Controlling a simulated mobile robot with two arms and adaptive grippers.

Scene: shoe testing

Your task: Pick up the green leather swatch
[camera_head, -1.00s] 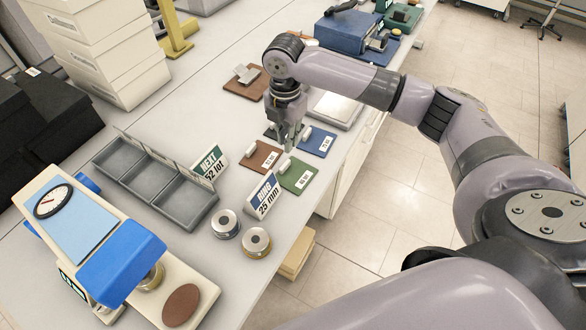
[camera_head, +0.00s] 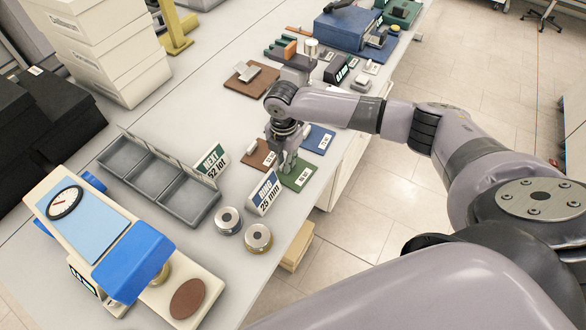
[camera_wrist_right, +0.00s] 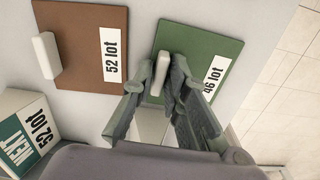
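The green leather swatch (camera_head: 300,180) lies flat near the table's front edge in the head view, right of the brown swatch and partly covered by my gripper. In the right wrist view, the green swatch (camera_wrist_right: 205,45) carries a white label reading "46 lot" and a white upright tab (camera_wrist_right: 161,72). My right gripper (camera_head: 285,166) is low over this swatch. In the wrist view, its fingers (camera_wrist_right: 164,66) stand on either side of the tab, apart, with no clear grip on it. My left gripper is not in view.
A brown swatch (camera_wrist_right: 80,78) labelled "52 lot" lies beside the green one, and a blue swatch (camera_head: 320,138) lies behind. Metal weights (camera_head: 258,238) sit nearer.

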